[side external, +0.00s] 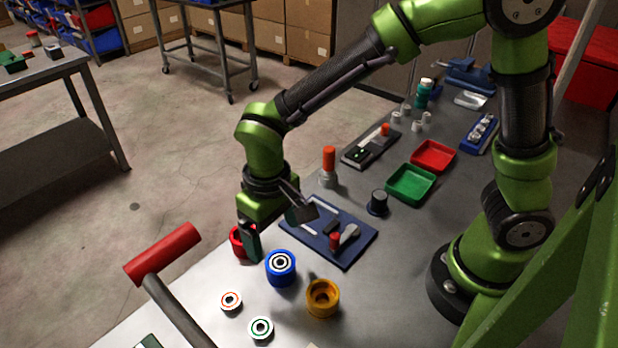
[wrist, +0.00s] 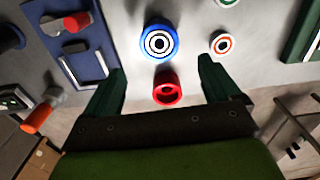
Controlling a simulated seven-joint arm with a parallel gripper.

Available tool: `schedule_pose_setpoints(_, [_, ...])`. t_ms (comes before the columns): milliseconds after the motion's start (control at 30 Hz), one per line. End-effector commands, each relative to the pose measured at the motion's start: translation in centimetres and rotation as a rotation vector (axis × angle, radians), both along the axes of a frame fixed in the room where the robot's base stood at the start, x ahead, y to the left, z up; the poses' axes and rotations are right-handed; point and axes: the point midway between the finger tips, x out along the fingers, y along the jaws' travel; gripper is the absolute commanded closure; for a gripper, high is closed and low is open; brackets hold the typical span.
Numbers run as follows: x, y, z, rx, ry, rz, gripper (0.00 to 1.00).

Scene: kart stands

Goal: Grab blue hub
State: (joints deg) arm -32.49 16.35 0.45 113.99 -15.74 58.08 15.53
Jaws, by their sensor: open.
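The blue hub (side external: 281,267) is a short blue cylinder with a white-and-black bearing in its top. It stands upright on the grey table, and it shows in the wrist view (wrist: 159,42) just beyond the fingertips. My gripper (wrist: 159,72) is open and empty, pointing down. In the side view my gripper (side external: 250,243) is beside the red hub (side external: 237,240), left of the blue hub. In the wrist view the red hub (wrist: 167,88) lies between the two green fingers, not gripped. The far finger is partly hidden in the side view.
An orange hub (side external: 323,298) and two small ring bearings (side external: 231,302) (side external: 261,328) stand near the blue hub. A dark blue tool board (side external: 350,257) lies behind it. Green (side external: 410,200) and red (side external: 433,156) trays sit farther back.

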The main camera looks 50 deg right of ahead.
Motion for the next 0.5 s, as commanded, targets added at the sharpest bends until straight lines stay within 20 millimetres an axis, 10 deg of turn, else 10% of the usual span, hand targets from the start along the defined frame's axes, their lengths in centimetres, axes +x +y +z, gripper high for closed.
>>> schedule_pose_setpoints(500, [-0.6, 0.0, -6.1, -0.002, 0.004, 0.001, 0.1])
